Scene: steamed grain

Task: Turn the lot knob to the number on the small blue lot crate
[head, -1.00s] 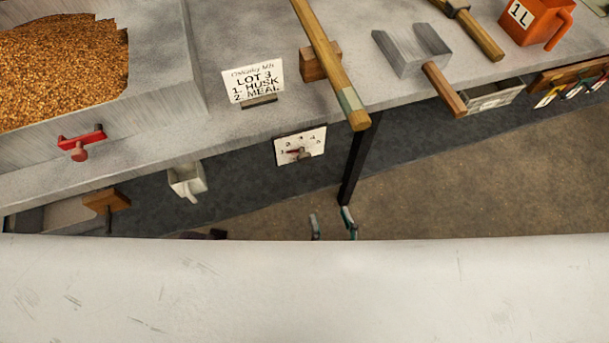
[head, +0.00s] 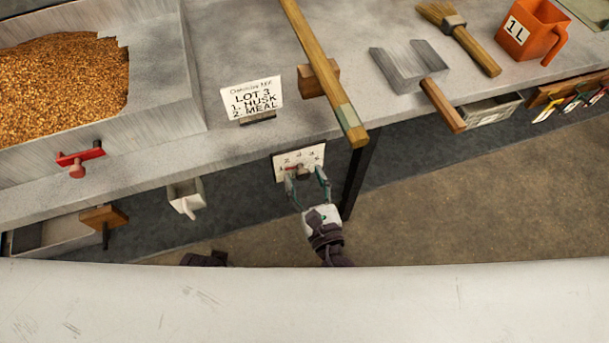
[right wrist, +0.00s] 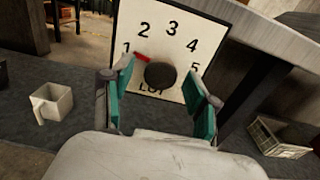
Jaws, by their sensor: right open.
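The lot dial (head: 299,160) is a white plate on the table's front edge. In the right wrist view, the dial plate (right wrist: 207,32) carries numbers 1 to 5 and a dark round knob (right wrist: 160,75). The knob's red pointer (right wrist: 141,57) points up-left, between 1 and 2 and nearer 1. My right gripper (head: 307,178) is open in front of the dial, its teal-padded fingers (right wrist: 160,92) either side of the knob in the picture; I cannot tell whether they touch it. My left gripper is out of view. I see no blue lot crate.
A card (head: 252,97) on the table reads LOT 3, 1. HUSK, 2. MEAL. A wooden pole (head: 322,70) overhangs the edge near the dial. A dark table leg (head: 358,175) stands just right of my gripper.

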